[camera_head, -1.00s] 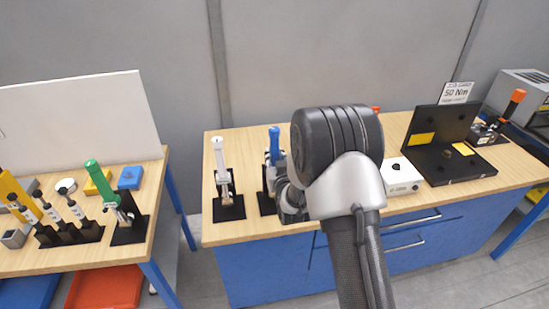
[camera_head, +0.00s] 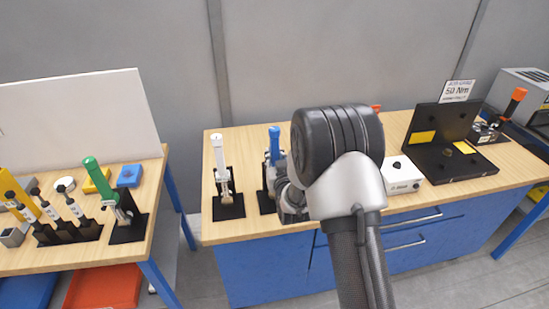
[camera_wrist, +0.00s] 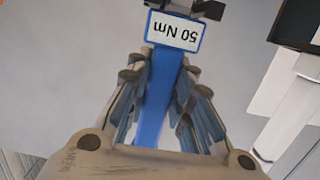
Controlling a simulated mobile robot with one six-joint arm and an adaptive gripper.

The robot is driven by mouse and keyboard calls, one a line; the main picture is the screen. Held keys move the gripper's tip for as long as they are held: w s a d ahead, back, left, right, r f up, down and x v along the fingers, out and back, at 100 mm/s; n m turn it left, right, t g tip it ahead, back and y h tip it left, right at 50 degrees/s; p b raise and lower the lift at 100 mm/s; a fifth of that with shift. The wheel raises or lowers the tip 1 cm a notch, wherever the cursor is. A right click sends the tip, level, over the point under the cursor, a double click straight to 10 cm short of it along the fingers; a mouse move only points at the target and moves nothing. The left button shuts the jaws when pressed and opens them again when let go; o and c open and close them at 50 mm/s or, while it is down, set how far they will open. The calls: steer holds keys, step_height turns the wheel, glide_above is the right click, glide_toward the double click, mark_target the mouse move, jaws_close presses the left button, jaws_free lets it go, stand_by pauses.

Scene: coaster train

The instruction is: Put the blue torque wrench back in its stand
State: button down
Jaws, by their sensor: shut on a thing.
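The blue torque wrench stands roughly upright on the middle bench, its blue handle (camera_head: 274,144) showing left of my arm. In the wrist view its blue body (camera_wrist: 160,95) lies between my fingers, with a white "50 Nm" label (camera_wrist: 174,31) and a dark part beyond it. My gripper (camera_wrist: 163,85) is shut on the wrench. In the head view my arm mostly hides the gripper. A black stand (camera_head: 267,204) shows below the wrench; whether the wrench is fully seated in it cannot be told.
A white-handled wrench (camera_head: 219,160) stands in a black stand just left. A white box (camera_head: 402,176) and a black fixture (camera_head: 455,158) with a 50 Nm sign are to the right. A green-handled tool (camera_head: 97,178) stands on the left bench.

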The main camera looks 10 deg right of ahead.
steer(key=shift+f+b, duration=0.2)
steer(key=shift+b, duration=0.25)
steer(key=c, duration=1.3)
jaws_free()
steer(key=shift+f, duration=0.1)
steer(key=shift+c, duration=0.2)
steer(key=shift+s+f, duration=0.1)
steer(key=shift+f, duration=0.1)
steer(key=s+r+g, duration=0.3)
steer(key=s+r, duration=0.3)
steer(key=s, duration=0.6)
steer(key=s+r+g, duration=0.3)
steer(key=s+r, duration=0.2)
steer(key=s, duration=0.7)
steer(key=s+r+g, duration=0.2)
steer(key=s+g, duration=0.3)
steer(key=s, duration=1.6)
steer(key=shift+s+g, duration=0.3)
steer(key=shift+s, duration=0.1)
